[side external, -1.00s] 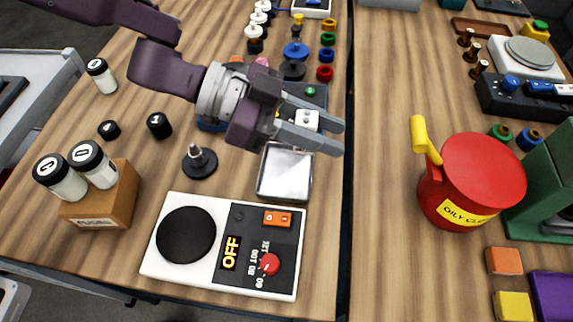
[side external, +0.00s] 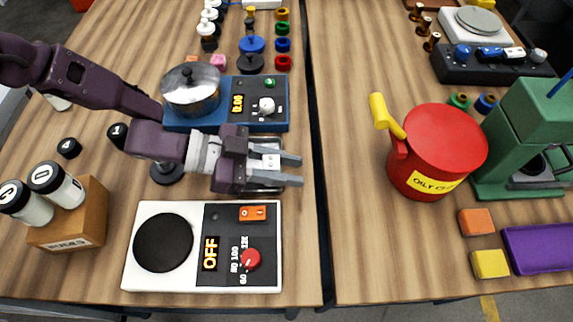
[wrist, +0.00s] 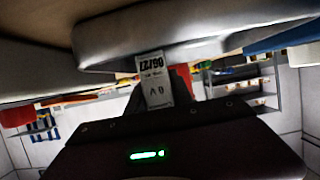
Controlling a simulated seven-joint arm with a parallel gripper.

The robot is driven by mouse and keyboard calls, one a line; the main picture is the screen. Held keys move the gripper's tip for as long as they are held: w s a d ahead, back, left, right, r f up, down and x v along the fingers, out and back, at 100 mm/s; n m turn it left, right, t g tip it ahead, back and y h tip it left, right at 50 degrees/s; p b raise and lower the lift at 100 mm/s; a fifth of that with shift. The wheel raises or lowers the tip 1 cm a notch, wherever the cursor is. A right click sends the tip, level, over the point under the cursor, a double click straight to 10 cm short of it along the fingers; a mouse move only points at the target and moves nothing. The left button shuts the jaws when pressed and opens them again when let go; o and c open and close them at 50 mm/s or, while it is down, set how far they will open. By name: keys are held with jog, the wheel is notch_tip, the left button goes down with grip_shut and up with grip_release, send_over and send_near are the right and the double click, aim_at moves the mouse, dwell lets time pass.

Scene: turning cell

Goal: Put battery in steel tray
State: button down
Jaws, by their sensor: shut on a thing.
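A white hotplate (side external: 220,212) reading OFF is in front. A blue burner unit (side external: 222,122) with a steel pot (side external: 190,88) is behind. A wooden block (side external: 78,225) with jars is at left. A red can (side external: 436,150) stands beyond the table gap. Wood right of the fingers is clear.

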aim_at(270, 161)
jog(key=shift+f, duration=0.1)
jog(key=c, duration=1.1)
grip_release()
jog(key=a+r, duration=0.3)
notch_tip(270, 161, up, 5)
jog(key=shift+d+r, duration=0.1)
jog(key=shift+r, duration=0.1)
